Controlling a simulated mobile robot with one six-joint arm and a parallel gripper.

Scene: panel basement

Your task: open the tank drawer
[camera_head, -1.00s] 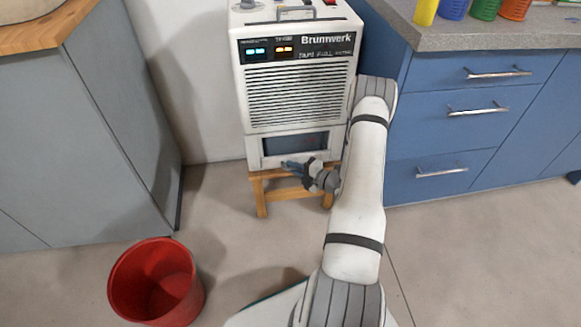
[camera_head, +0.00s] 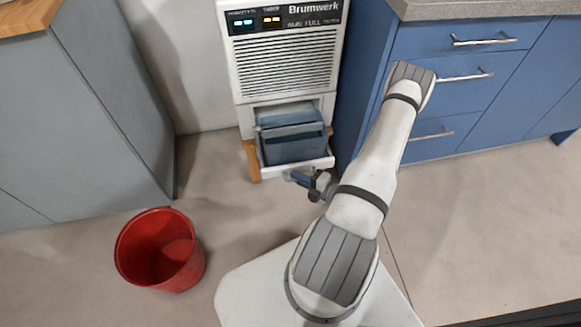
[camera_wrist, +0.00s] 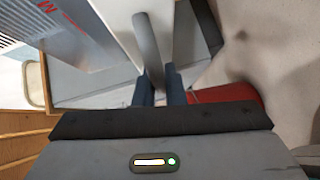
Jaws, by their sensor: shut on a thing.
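The tank drawer (camera_head: 318,164) of the white Brunwerk dehumidifier (camera_head: 283,62) is pulled out at the bottom of its front. A blue-grey see-through tank (camera_head: 293,148) sits in it. My gripper (camera_head: 296,177) is at the drawer's front, low and close to it. In the wrist view, my gripper's two blue fingers (camera_wrist: 159,88) are shut on the grey curved handle (camera_wrist: 147,42) of the drawer's white front. The tank (camera_wrist: 80,35) with red marking shows left of it.
The dehumidifier stands on a wooden stool (camera_head: 251,160). A red bucket (camera_head: 140,250) is on the floor at left. Blue cabinets (camera_head: 450,95) stand at right and a grey cabinet (camera_head: 75,120) at left. Floor between bucket and drawer is clear.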

